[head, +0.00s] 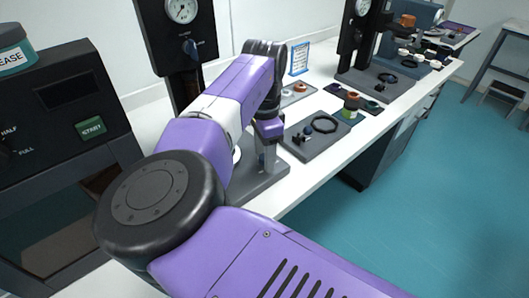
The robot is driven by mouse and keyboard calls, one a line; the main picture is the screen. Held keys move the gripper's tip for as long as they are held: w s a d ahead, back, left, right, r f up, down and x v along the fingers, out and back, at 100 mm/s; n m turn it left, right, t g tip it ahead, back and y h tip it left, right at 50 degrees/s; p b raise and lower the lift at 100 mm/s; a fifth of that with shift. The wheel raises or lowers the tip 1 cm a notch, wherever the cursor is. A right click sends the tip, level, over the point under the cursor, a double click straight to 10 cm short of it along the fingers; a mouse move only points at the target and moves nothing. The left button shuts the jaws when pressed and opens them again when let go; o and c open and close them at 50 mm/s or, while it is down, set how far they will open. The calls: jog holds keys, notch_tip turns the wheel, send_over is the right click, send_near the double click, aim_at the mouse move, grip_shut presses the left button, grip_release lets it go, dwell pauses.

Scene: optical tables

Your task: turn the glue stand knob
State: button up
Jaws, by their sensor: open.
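A tall dark stand (147,35) with a white round gauge (182,10) rises at the upper left. A small blue-grey knob (190,47) sits on its face below the gauge. A similar dark stand with a gauge (361,8) and a knob is farther back. No label shows which one is the glue stand. My gripper (267,164) points down over a grey base plate (262,188), right of and below the near knob and apart from it. It is open. My arm hides part of the near stand and plate.
A dark machine with a green START button (90,128) stands at the left. The white bench (385,128) has a free front strip. Teal floor (430,190) is open at the right.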

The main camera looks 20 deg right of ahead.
jog(key=shift+c, duration=0.4)
grip_shut()
jog(key=shift+p, duration=0.35)
